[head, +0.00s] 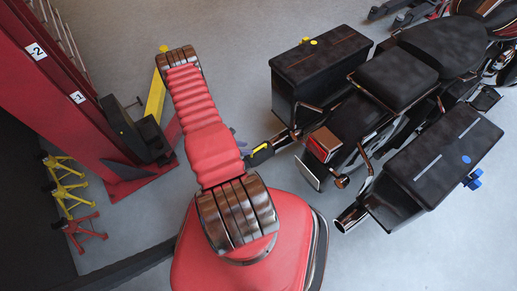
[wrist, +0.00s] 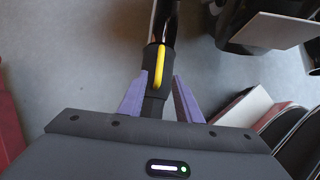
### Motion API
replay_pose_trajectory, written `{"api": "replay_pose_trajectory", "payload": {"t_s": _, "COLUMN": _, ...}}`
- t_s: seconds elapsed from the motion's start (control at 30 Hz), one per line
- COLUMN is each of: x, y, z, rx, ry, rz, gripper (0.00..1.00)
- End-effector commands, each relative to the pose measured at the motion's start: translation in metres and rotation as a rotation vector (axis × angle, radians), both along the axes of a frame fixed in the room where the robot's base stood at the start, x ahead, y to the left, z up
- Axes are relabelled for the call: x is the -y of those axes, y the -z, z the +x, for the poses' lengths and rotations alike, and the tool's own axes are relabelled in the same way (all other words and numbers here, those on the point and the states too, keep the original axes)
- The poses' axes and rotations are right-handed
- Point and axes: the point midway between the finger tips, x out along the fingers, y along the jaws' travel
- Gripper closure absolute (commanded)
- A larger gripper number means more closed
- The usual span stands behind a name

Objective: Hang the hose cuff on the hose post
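The hose cuff (head: 259,154) is black with a yellow part and sits at the end of a motorcycle tailpipe (head: 285,138). In the wrist view the cuff (wrist: 157,78) lies between the two purple fingers of my gripper (wrist: 160,85). A narrow gap shows on the right side of the cuff; whether the left finger touches it I cannot tell. In the head view my arm hides most of the gripper, and only a bit of purple finger shows. I cannot pick out the hose post for certain.
A red column (head: 75,95) with number labels stands at the left. Yellow and red stands (head: 68,190) are on the floor at lower left. The motorcycle with black side cases (head: 320,65) fills the right. A second tailpipe (head: 350,216) sticks out toward me. Grey floor is free at bottom right.

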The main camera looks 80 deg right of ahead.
Motion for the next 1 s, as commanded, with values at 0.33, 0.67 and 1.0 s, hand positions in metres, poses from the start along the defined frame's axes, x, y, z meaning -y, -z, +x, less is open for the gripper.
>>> {"api": "replay_pose_trajectory", "payload": {"t_s": 0.33, "x": 0.006, "y": 0.009, "z": -0.005, "rx": 0.001, "ry": 0.002, "rz": -0.001, "gripper": 0.69}}
{"api": "replay_pose_trajectory", "payload": {"t_s": 0.67, "x": 0.022, "y": 0.034, "z": -0.02, "rx": 0.0, "ry": 0.004, "rz": 0.0, "gripper": 0.69}}
{"api": "replay_pose_trajectory", "payload": {"t_s": 1.0, "x": 0.039, "y": 0.062, "z": -0.034, "rx": 0.001, "ry": 0.003, "rz": -0.001, "gripper": 0.69}}
